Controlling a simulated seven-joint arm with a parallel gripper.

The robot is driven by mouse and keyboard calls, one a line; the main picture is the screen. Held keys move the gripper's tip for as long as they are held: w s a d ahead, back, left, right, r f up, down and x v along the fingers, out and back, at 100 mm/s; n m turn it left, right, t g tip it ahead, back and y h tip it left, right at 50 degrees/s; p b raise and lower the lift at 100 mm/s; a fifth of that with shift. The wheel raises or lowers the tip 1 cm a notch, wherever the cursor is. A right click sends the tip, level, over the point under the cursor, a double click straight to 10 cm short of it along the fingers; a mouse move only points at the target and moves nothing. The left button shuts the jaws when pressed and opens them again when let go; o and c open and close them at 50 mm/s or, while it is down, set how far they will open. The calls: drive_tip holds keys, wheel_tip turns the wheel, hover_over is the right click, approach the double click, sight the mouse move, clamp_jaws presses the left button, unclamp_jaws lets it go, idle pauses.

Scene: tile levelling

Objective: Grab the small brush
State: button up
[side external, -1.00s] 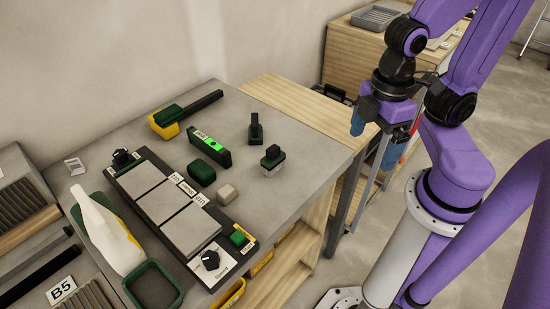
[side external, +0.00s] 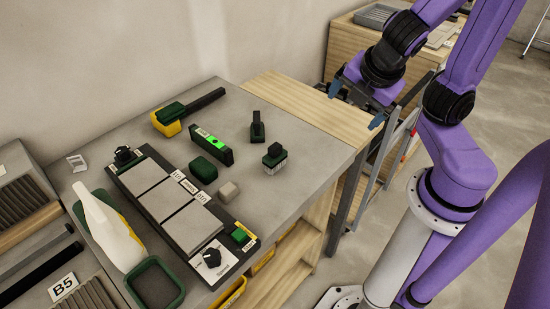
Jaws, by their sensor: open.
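Two small dark hand tools lie near the right side of the grey table top. One is a black-and-green piece with a pale lower edge (side external: 275,157), which looks like a small brush. The other is a dark green tool with an upright black handle (side external: 257,130), just behind it. I cannot tell for certain which one is the small brush. My gripper (side external: 356,105) is open and empty, its blue fingertips spread wide. It is up and to the right of both tools, around the table's wooden right end, and touches neither.
A black levelling rig with grey tiles (side external: 165,200) fills the middle of the table (side external: 300,170).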

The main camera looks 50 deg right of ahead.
sight(270, 153)
drive_tip(key=w+a+r+n+t+y, duration=0.1)
drive_tip(key=w+a+n+t, duration=0.35)
drive_tip(key=n, duration=0.45)
drive_tip(key=w+a+n+t+y, duration=0.25)
drive_tip(key=w+n+t, duration=0.25)
drive_tip(key=n, duration=0.4)
drive_tip(key=shift+m+h, duration=0.35)
drive_tip(key=shift+m, duration=0.05)
drive_tip(key=f, duration=1.6)
drive_tip(key=shift+s+a+f, duration=0.1)
drive_tip(key=shift+a+f, duration=0.25)
drive_tip(key=shift+f, duration=0.05)
drive_tip(key=shift+x, duration=3.75)
drive_tip(key=shift+f, duration=0.1)
drive_tip(key=c, duration=1.1)
drive_tip(key=shift+c, duration=0.2)
